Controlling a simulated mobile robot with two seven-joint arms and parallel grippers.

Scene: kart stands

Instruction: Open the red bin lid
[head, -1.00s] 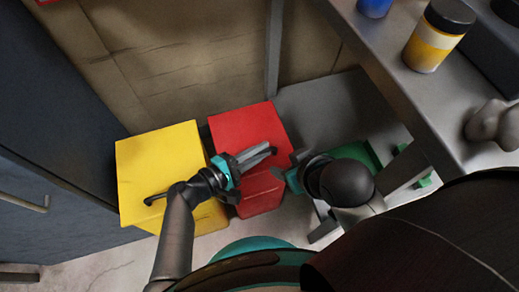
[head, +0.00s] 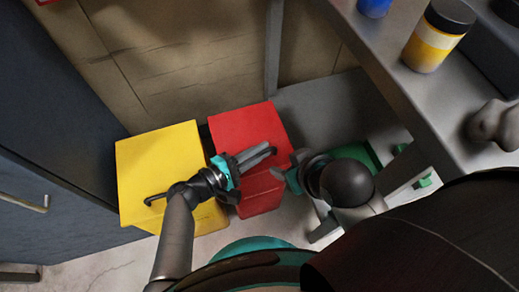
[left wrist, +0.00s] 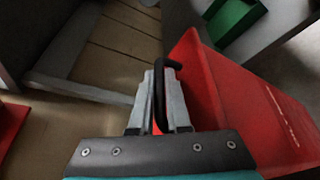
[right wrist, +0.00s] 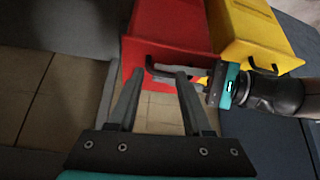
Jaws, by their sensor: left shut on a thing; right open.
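The red bin (head: 243,127) stands on the floor beside the yellow bin in the head view. It fills the right of the left wrist view (left wrist: 225,95) and the top of the right wrist view (right wrist: 175,22). My left gripper (head: 270,151) is at its front edge, shut on the black bar handle (left wrist: 159,95), which runs between its fingers. The handle (right wrist: 168,72) also shows in the right wrist view. I see no clear gap under the lid. My right gripper (right wrist: 155,80) is open and empty, in front of the red bin and close to the handle.
The yellow bin (head: 150,160) stands close on the left, with its own black handle. A grey table (head: 405,95) with a yellow jar (head: 437,38) is at right. A green container (head: 360,152) sits under it. A dark cabinet (head: 50,130) is at left.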

